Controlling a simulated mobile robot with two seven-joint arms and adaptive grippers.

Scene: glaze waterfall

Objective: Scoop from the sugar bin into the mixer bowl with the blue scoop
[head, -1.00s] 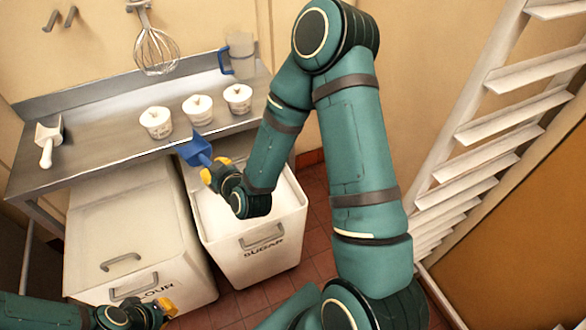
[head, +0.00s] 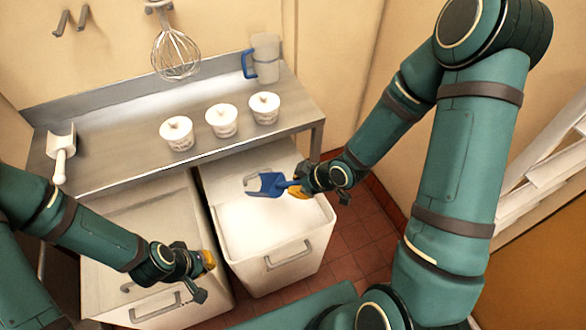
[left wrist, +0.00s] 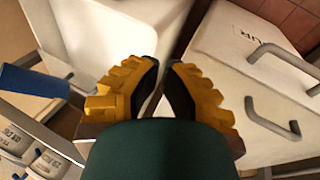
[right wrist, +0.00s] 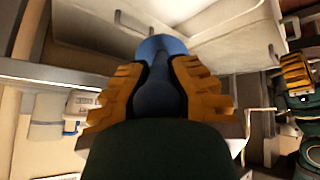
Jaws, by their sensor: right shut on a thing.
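The blue scoop (head: 268,185) is in my right gripper (head: 300,190), which is shut on its handle. The handle also shows between the fingers in the right wrist view (right wrist: 155,90). The scoop appears over the back of the open sugar bin (head: 265,265); its height above the white sugar (head: 252,222) and its contents cannot be told. My left gripper (head: 207,262) hangs above the closed bin at left. In the left wrist view its fingers (left wrist: 162,75) are nearly together with nothing between them. No mixer bowl is in view.
A closed white bin (head: 140,215) stands left of the sugar bin. The steel table (head: 110,158) behind holds a white scoop (head: 61,152), tubs (head: 222,120) and a blue-handled jug (head: 265,58). A whisk (head: 176,55) hangs above. Tiled floor (head: 355,240) is clear at right.

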